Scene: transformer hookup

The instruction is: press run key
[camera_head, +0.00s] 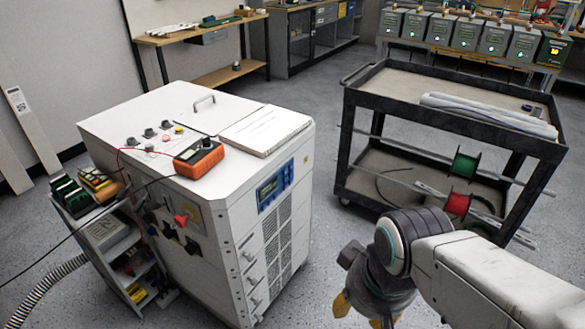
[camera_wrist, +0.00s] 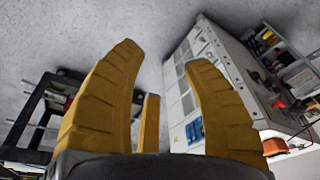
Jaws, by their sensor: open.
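A white cabinet (camera_head: 170,160) stands left of centre, with a blue control panel (camera_head: 275,186) with a small display on its front face. The keys on the panel are too small to tell apart, so I cannot pick out the run key. My gripper (camera_head: 360,312) hangs to the right of the cabinet, clear of it, with its yellow fingers pointing down. In the wrist view my gripper (camera_wrist: 164,62) is open, with nothing between its fingers. The cabinet (camera_wrist: 228,62) and the blue panel (camera_wrist: 194,130) show beyond the right finger there.
An orange meter (camera_head: 198,158) with leads and a stack of papers (camera_head: 265,130) lie on the cabinet top. A small shelf unit (camera_head: 110,232) stands at its left. A dark cart (camera_head: 400,105) with spools stands at the right. Floor between cabinet and cart is clear.

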